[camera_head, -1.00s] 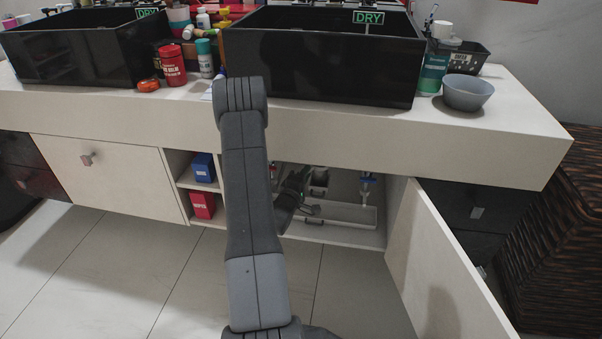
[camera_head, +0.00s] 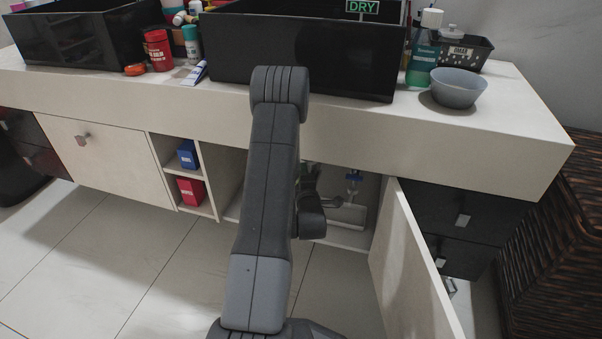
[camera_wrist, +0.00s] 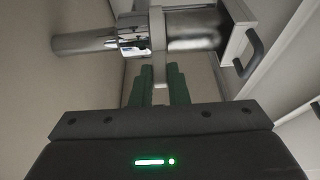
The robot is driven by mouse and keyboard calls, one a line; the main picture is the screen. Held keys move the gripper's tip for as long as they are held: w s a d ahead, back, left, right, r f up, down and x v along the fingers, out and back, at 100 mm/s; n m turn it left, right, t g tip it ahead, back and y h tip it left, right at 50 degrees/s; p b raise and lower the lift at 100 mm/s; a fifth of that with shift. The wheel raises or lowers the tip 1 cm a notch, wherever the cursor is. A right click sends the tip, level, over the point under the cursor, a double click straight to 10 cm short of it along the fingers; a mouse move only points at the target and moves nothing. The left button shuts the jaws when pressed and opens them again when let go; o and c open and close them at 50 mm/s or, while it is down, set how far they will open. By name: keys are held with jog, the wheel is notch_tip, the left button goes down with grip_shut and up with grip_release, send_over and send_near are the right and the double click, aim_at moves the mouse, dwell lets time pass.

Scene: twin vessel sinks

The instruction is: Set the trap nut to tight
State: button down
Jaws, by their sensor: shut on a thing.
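In the wrist view, the trap nut (camera_wrist: 157,38) shows as a pale ring around a shiny horizontal pipe (camera_wrist: 195,28), with a flat tab hanging down from it. My gripper (camera_wrist: 158,82) has its green fingers on either side of this tab and is shut on it. The fingers' inner faces are partly hidden by the tab. In the head view, my arm reaches into the open cabinet under the right sink and hides most of the gripper and the nut. I cannot read how tight the nut is.
The open cabinet door (camera_head: 408,262) stands to the right of my arm. A white tray (camera_head: 349,217) lies on the cabinet floor, near a blue-and-white item (camera_head: 353,180). The thick countertop (camera_head: 440,150) overhangs the opening. In the wrist view, a dark handle (camera_wrist: 250,57) is at right.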

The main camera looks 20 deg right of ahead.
dwell(0.5)
jog(key=c, duration=1.4)
grip_release()
jog(key=shift+s, duration=0.15)
jog(key=p+v, duration=0.2)
jog(key=v, duration=1.1)
jog(key=shift+s, duration=0.3)
jog(key=shift+w+d, duration=0.1)
jog(key=b+x, duration=0.2)
jog(key=x, duration=1.1)
jog(key=shift+w, duration=0.35)
jog(key=shift+s, duration=0.15)
